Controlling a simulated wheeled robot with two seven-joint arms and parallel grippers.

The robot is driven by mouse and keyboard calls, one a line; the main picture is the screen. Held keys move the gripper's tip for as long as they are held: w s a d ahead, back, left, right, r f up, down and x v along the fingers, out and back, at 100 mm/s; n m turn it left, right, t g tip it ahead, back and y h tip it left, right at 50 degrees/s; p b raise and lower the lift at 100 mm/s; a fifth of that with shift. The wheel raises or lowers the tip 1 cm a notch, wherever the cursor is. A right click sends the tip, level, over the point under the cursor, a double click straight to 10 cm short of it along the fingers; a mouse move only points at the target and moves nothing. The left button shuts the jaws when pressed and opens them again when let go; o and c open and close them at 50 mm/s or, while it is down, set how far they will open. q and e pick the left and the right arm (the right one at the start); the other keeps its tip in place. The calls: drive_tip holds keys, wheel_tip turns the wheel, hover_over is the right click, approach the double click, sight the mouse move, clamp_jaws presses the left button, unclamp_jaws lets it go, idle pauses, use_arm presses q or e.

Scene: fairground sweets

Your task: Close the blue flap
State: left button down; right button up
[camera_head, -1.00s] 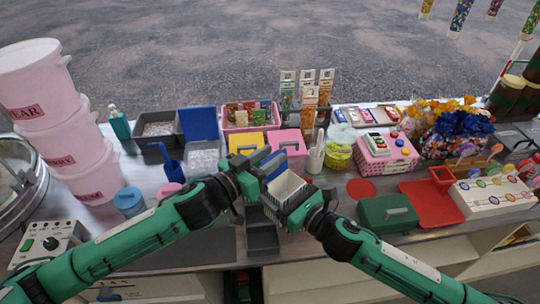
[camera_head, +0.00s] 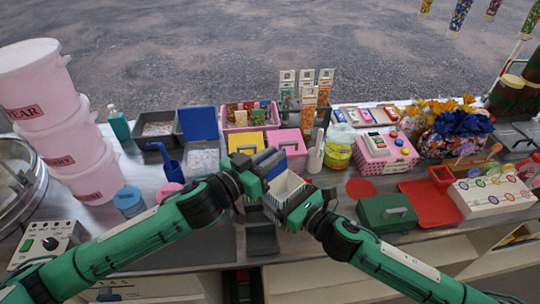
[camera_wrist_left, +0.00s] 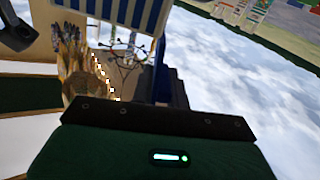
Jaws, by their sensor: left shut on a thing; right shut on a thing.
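A small open box (camera_head: 284,189) with pale walls is held up over the front of the counter. A blue flap (camera_head: 277,170) stands at its upper left side, partly hidden by the fingers. My left gripper (camera_head: 268,161) is shut on the flap at the box's far left edge. In the left wrist view a blue strip (camera_wrist_left: 162,65) runs down towards the gripper, beside blue and white stripes (camera_wrist_left: 128,12). My right gripper (camera_head: 296,212) is shut on the box at its near right side; its fingertips are partly hidden.
Dark trays (camera_head: 262,240) lie below the box. A yellow case (camera_head: 246,141) and a pink case (camera_head: 288,141) stand close behind. A green case (camera_head: 387,213) is to the right, and a white bottle (camera_head: 316,155) stands behind the box.

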sight(284, 168)
use_arm(q)
drive_tip(key=shift+m, duration=0.4)
drive_tip(key=m, duration=0.1)
drive_tip(key=s+d+m, duration=0.1)
drive_tip(key=shift+s+r+m, duration=0.1)
drive_tip(key=shift+r+m, duration=0.05)
drive_tip(key=shift+m, duration=0.15)
drive_tip(key=m, duration=0.1)
drive_tip(key=s+d+m, duration=0.1)
drive_tip(key=shift+m, duration=0.4)
drive_tip(key=m, duration=0.1)
drive_tip(key=s+m, duration=0.1)
drive_tip(key=shift+d+f+m, duration=0.25)
drive_tip(key=shift+d+m, duration=0.05)
drive_tip(key=shift+d, duration=0.05)
drive_tip(key=shift+s+d+f+m, duration=0.25)
drive_tip(key=shift+s+m, duration=0.05)
drive_tip(key=shift+m, duration=0.5)
drive_tip(key=shift+s+d+f+m, duration=0.2)
drive_tip(key=shift+s+m, duration=0.05)
drive_tip(key=shift+m, duration=0.55)
